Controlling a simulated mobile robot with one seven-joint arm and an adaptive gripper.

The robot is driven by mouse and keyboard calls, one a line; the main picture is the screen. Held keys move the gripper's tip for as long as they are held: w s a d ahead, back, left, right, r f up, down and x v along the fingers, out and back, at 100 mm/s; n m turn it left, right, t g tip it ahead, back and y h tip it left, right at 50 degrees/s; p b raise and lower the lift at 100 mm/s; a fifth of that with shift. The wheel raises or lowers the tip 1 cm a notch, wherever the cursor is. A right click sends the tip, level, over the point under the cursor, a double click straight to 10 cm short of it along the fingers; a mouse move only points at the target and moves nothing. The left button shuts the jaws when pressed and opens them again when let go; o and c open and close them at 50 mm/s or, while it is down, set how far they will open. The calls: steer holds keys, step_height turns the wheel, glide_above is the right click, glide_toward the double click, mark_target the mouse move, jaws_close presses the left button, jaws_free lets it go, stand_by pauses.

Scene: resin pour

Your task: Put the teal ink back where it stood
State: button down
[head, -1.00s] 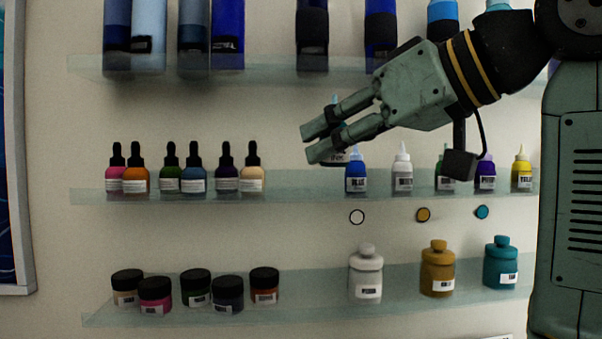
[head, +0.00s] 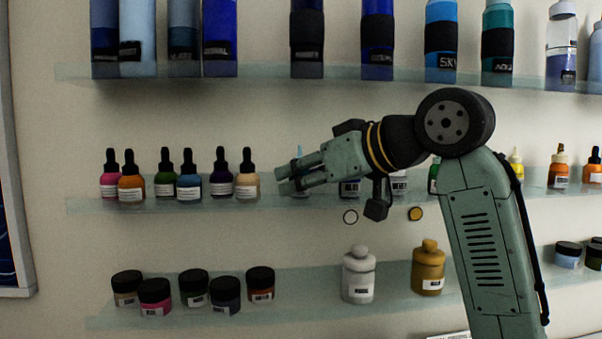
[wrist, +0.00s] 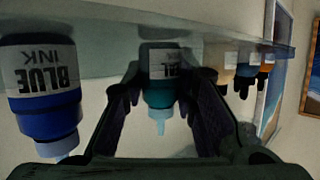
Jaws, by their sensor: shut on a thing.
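The teal ink (wrist: 160,95) is a small bottle with a pale pointed nozzle and a white label. It sits between the two fingers of my gripper (wrist: 165,110) in the upside-down wrist view, and its base meets the shelf's edge in the picture. In the head view my gripper (head: 286,180) is shut on it at the middle shelf (head: 225,203), hiding most of the bottle. I cannot tell whether its base touches the shelf. The blue ink (wrist: 42,95) stands beside it; in the head view the blue ink (head: 349,189) is partly hidden behind my gripper.
A row of dropper bottles ends with a cream one (head: 247,185) just left of my fingertips. A grey ink (head: 398,186) stands right of the blue one. Tall bottles fill the upper shelf (head: 270,72). Jars and a white bottle (head: 358,280) stand on the lower shelf.

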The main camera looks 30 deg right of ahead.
steer(key=shift+f, duration=0.15)
steer(key=c, duration=1.6)
jaws_free()
steer(key=shift+r, duration=0.3)
steer(key=shift+s, duration=0.4)
steer(key=b+v, duration=0.3)
steer(key=v, duration=0.8)
steer(key=shift+s+r, duration=0.15)
